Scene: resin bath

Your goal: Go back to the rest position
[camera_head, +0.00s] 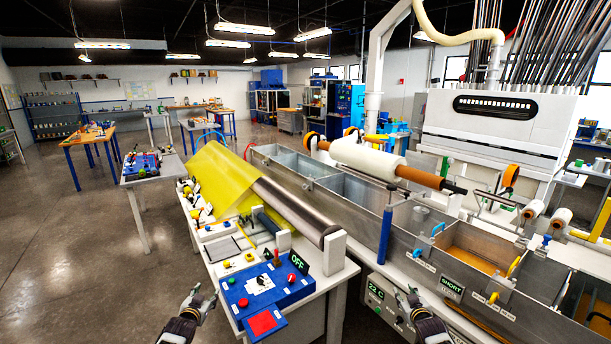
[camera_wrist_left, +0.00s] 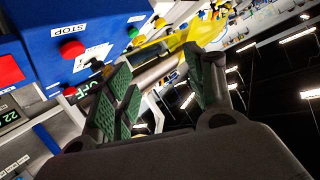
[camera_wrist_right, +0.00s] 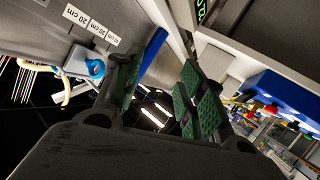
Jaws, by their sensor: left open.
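My left gripper (camera_head: 203,293) is low at the front left in the head view, beside the blue control box (camera_head: 265,287). Its green-padded fingers stand apart with nothing between them in the left wrist view (camera_wrist_left: 158,62). My right gripper (camera_head: 408,293) is low in front of the steel bath (camera_head: 345,217), near the temperature panel reading 22 C (camera_head: 385,303). Its fingers are also apart and empty in the right wrist view (camera_wrist_right: 162,66). Both forearms come up from the bottom edge of the head view.
A white bench (camera_head: 322,278) carries the control box with an OFF display (camera_head: 298,261), yellow sheet (camera_head: 222,178) and dark roller (camera_head: 293,211). A white roll (camera_head: 362,158) on an orange-ended shaft lies over the bath. Open floor (camera_head: 90,270) is at left.

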